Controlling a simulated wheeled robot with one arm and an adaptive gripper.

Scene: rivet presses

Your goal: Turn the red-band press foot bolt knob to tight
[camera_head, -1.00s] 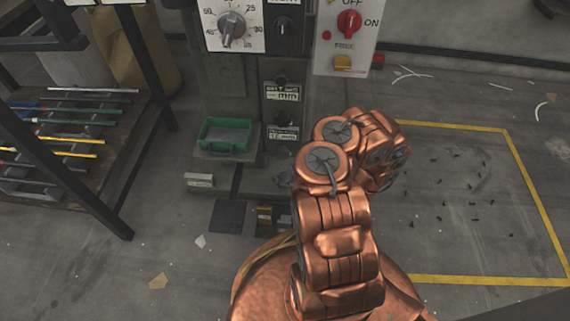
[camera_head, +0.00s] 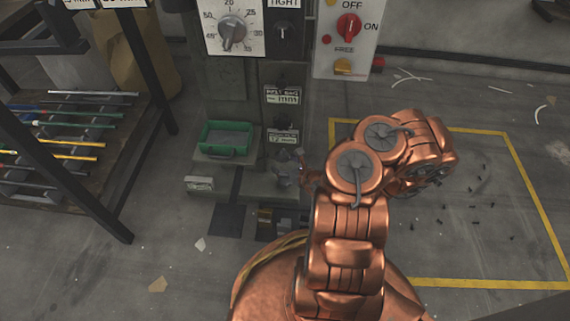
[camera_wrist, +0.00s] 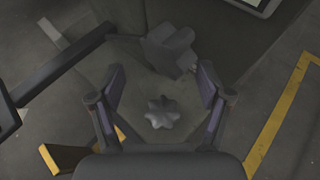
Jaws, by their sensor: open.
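In the wrist view a grey star-shaped knob (camera_wrist: 163,113) lies between and below the fingers of my gripper (camera_wrist: 160,80). The gripper is open, and its two dark fingers stand apart on either side of the knob with gaps. A grey blocky fitting (camera_wrist: 168,50) shows just beyond the knob. In the head view the press (camera_head: 230,90) stands at the back, with a grey fitting (camera_head: 284,171) low at its base; my copper arm hides most of the gripper there. I see no red band on the press. I cannot tell the knob's turn state.
A green tray (camera_head: 226,138) sits on the press base. A dial (camera_head: 232,32) and a red switch (camera_head: 348,25) are above. A rack with coloured rods (camera_head: 70,125) stands at left. Yellow floor lines (camera_head: 480,283) mark a mostly clear area at right.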

